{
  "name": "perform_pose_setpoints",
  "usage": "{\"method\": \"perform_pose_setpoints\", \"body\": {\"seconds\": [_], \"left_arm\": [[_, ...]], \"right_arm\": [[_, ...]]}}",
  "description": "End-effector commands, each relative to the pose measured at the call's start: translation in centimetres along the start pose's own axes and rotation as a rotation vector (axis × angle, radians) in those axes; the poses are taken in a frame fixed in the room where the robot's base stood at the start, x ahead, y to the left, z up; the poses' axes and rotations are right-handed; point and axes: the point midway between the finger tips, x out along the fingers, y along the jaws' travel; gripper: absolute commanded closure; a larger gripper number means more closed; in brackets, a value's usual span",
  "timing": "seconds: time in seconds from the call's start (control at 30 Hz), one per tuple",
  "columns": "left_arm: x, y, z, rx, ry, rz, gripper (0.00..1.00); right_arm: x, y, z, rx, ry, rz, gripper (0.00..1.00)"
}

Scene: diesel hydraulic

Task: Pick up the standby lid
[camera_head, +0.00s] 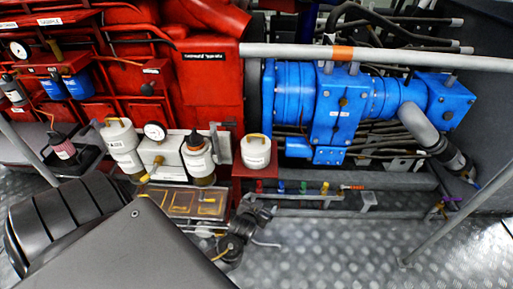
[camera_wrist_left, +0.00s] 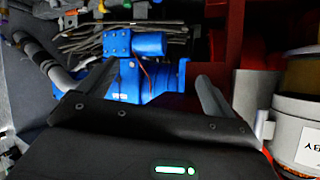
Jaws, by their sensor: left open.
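I cannot read which is marked standby in the head view. In the left wrist view a pale canister (camera_wrist_left: 298,125) at the right edge shows label letters ending in "BY" and an amber part; its rest is cut off. My left gripper (camera_head: 266,228) is open and empty, below the red stand; its two fingers (camera_wrist_left: 155,90) are apart. My right gripper is out of view.
A blue hydraulic unit (camera_head: 340,105) stands at right and red machinery (camera_head: 210,85) behind the canisters. A gauge (camera_head: 155,132) sits among the canisters. A grey rail (camera_head: 380,56) crosses above. The metal floor (camera_head: 350,245) at lower right is clear.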

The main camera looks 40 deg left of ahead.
Motion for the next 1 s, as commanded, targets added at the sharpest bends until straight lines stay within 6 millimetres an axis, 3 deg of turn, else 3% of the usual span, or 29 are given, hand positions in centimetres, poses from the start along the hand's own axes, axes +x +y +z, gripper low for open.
{"method": "perform_pose_setpoints", "body": {"seconds": [0.03,0.13,0.2,0.3,0.4,0.63,1.0], "left_arm": [[-0.1,-0.7,-2.7,-0.043,0.066,-0.020,0.10],[-1.4,-2.2,-7.4,-0.113,0.158,-0.051,0.10],[-1.5,-4.0,-11.0,-0.156,0.261,-0.112,0.10],[-2.1,-6.2,-14.7,-0.206,0.384,-0.188,0.10],[-2.8,-7.8,-17.0,-0.240,0.461,-0.240,0.10],[-2.9,-8.7,-18.2,-0.254,0.497,-0.267,0.10],[1.3,-10.2,-20.1,-0.253,0.494,-0.265,0.10]], "right_arm": [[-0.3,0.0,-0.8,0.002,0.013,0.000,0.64],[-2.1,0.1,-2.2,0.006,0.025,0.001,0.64],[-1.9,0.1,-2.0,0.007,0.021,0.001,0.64],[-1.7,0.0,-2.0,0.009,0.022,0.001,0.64],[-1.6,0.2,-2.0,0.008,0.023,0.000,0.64],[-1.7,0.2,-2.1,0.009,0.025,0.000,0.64],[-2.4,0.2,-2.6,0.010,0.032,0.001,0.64]]}}
